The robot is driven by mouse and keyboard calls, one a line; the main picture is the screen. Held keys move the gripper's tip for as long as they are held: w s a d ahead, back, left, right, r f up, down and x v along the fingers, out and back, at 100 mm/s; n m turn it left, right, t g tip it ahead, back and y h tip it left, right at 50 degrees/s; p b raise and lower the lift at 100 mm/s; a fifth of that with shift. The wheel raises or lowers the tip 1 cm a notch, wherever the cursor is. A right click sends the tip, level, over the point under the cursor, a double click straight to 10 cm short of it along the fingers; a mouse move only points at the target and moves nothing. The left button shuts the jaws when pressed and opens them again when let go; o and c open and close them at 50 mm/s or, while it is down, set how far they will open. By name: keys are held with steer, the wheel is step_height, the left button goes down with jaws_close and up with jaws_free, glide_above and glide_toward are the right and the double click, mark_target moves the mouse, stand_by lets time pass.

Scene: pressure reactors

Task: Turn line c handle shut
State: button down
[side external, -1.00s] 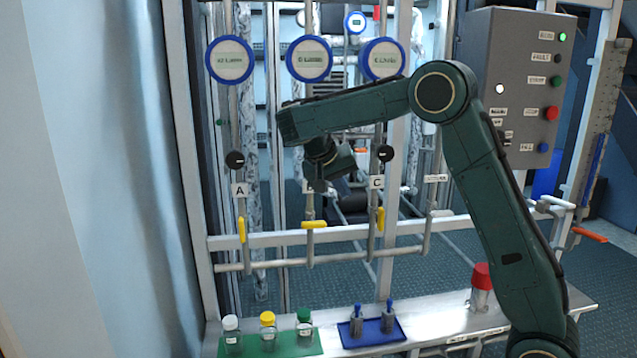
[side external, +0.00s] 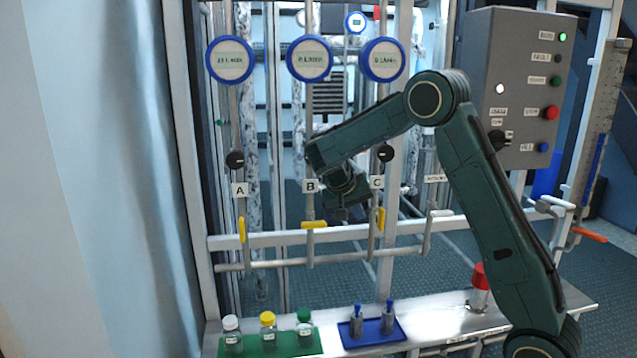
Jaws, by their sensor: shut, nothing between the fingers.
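The line C handle (side external: 380,220) is a yellow lever under the C label (side external: 377,183). It stands upright, in line with its pipe. My gripper (side external: 350,216) is dark and small in this view, just left of the C handle, at about its height in the picture. Its fingers look shut and hold nothing. I cannot tell whether they touch the handle or how far apart they are in depth.
The line A handle (side external: 242,230) is upright and the line B handle (side external: 314,225) lies crosswise. Black knobs (side external: 235,160) and round gauges (side external: 383,60) are above.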

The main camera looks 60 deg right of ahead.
mark_target(379, 217)
steer(key=shift+s+d+r, duration=0.15)
steer(key=shift+s+d, duration=1.05)
steer(key=shift+s, duration=0.1)
